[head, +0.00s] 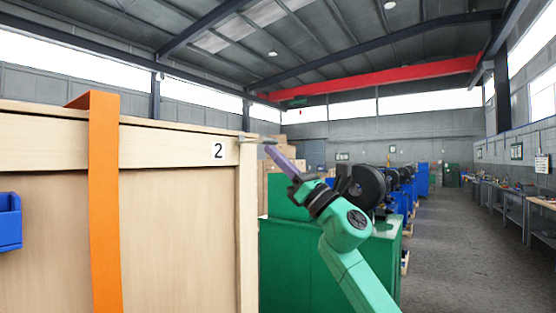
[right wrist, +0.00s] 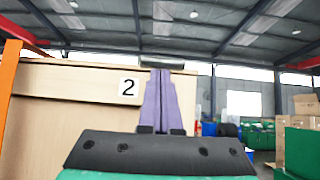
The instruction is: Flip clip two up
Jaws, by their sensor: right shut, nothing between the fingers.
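A wooden crate (head: 180,138) fills the left, with a white label "2" (head: 218,150) near its upper right corner. The clip (head: 256,140), a thin grey metal piece, sits at that top corner beside the label and sticks out sideways, roughly level. My right gripper (head: 269,150) has purple fingers, shut and empty, with tips just below the clip's outer end. In the right wrist view the shut fingers (right wrist: 160,76) point up at the clip (right wrist: 162,62), a grey bar partly hidden behind the tips. I cannot tell whether they touch. My left gripper is out of view.
An orange strap (head: 104,200) hangs over the crate's front. A blue bin (head: 9,222) is at the left edge. Green machinery (head: 290,260) stands behind my right arm. An open aisle (head: 450,230) runs along workbenches at right.

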